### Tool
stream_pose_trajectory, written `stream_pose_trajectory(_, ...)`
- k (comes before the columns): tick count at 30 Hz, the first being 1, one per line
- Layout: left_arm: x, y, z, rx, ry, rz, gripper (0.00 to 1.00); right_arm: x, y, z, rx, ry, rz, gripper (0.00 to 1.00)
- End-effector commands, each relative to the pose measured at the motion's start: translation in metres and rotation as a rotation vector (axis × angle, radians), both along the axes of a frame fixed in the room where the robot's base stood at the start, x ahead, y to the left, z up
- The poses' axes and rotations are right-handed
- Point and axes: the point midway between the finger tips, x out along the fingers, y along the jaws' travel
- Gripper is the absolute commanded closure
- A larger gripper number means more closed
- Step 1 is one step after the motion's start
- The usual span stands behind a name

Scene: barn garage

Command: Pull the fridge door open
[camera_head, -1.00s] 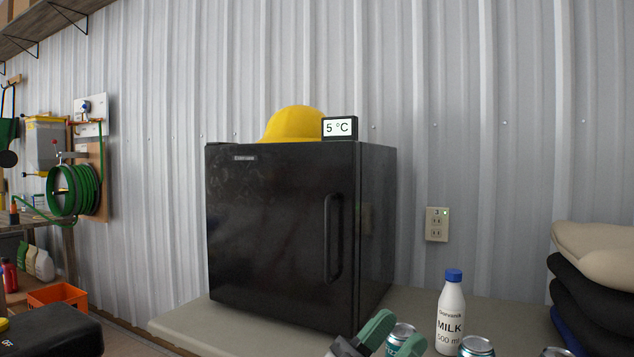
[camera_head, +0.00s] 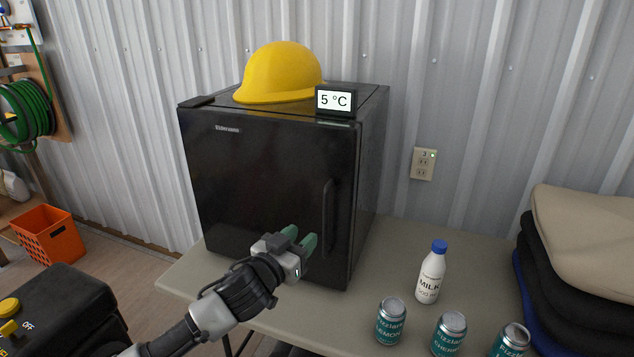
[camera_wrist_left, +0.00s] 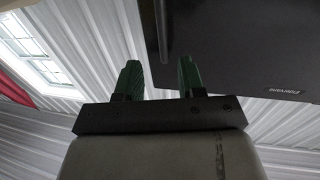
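A small black fridge (camera_head: 255,180) stands on a grey-green table, its door shut and facing me. Its vertical black handle (camera_head: 328,215) is near the right edge of the door. My left gripper (camera_head: 300,240) is open and empty, with green fingertips in front of the lower door, just left of the handle's lower part. In the left wrist view the open fingers (camera_wrist_left: 160,78) show apart, with the dark fridge door (camera_wrist_left: 240,45) and the bar-like handle (camera_wrist_left: 162,35) beyond them, not between the pads. My right gripper is not in view.
A yellow hard hat (camera_head: 280,72) and a 5 °C display (camera_head: 335,101) sit on the fridge. A milk bottle (camera_head: 431,275) and several cans (camera_head: 391,322) stand on the table (camera_head: 390,255) right of it. Folded cushions (camera_head: 575,260) are at far right. A black box (camera_head: 55,310) is at lower left.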

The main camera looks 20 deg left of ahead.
Motion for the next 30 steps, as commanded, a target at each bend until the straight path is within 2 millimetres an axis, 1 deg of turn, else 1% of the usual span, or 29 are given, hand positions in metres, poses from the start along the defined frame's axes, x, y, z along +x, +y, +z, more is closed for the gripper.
stream_pose_trajectory(1, 0.0, 0.002, 0.002, 0.002, 0.008, 0.005, 0.61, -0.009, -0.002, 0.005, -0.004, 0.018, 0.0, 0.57)
stream_pose_trajectory(3, 0.003, 0.003, 0.001, 0.002, 0.012, 0.009, 0.61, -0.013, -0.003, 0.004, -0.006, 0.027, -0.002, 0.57)
stream_pose_trajectory(7, 0.017, 0.0, 0.001, 0.0, 0.012, 0.01, 0.61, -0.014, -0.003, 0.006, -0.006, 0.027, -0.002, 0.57)
stream_pose_trajectory(15, 0.065, -0.012, 0.002, 0.0, 0.01, 0.01, 0.61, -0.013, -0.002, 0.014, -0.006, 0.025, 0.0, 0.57)
stream_pose_trajectory(21, 0.092, -0.019, 0.0, 0.001, 0.012, 0.009, 0.61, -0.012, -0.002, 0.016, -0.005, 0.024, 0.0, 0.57)
stream_pose_trajectory(25, 0.102, -0.021, 0.0, 0.003, 0.011, 0.008, 0.61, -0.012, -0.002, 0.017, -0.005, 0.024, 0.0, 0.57)
stream_pose_trajectory(30, 0.105, -0.022, 0.0, 0.003, 0.011, 0.008, 0.61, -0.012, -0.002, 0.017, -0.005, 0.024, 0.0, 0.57)
